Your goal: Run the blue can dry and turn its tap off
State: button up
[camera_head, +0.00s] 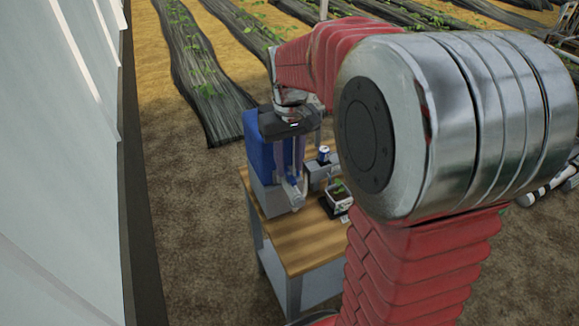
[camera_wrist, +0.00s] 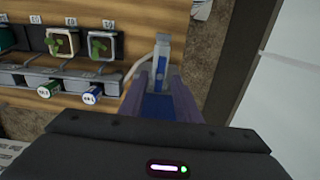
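The large blue can (camera_head: 262,142) stands on a grey block on the wooden table, upright. My gripper (camera_head: 292,150) points down beside its right side, close to it; I cannot tell if they touch. In the wrist view my gripper (camera_wrist: 160,90) has two purplish fingers apart, with a blue surface (camera_wrist: 157,108) between or below them. I see no sign of a grip. A slim grey fitting with a blue part (camera_wrist: 161,60) stands just past the fingertips, with a pale hose at its left. I cannot make out which part is the tap, nor the can's level.
Small labelled cylinders, blue (camera_wrist: 90,95) and green (camera_wrist: 47,89), sit on a grey rail (camera_wrist: 20,80). Potted seedlings (camera_wrist: 103,45) stand on the table (camera_wrist: 140,20). In the head view a seedling tray (camera_head: 340,197) is right of the can. A pale wall (camera_head: 60,160) runs along the left.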

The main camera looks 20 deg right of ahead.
notch_tip(320, 180, up, 12)
dwell(0.5)
jog(key=shift+w, duration=0.1)
jog(key=t, duration=0.1)
send_near(289, 171)
jog(key=s+a+r, duration=0.1)
jog(key=r, duration=0.1)
jog(key=s+a+f+t, duration=0.1)
jog(key=s+a, duration=0.3)
jog(key=s, duration=0.4)
jog(key=s+a+f+t, duration=0.1)
jog(key=s+a+t, duration=0.2)
jog(key=s, duration=0.5)
jog(key=shift+s+a+t, duration=0.25)
jog(key=shift+a+t, duration=0.05)
jog(key=shift+a, duration=0.5)
jog(key=shift+f, duration=0.1)
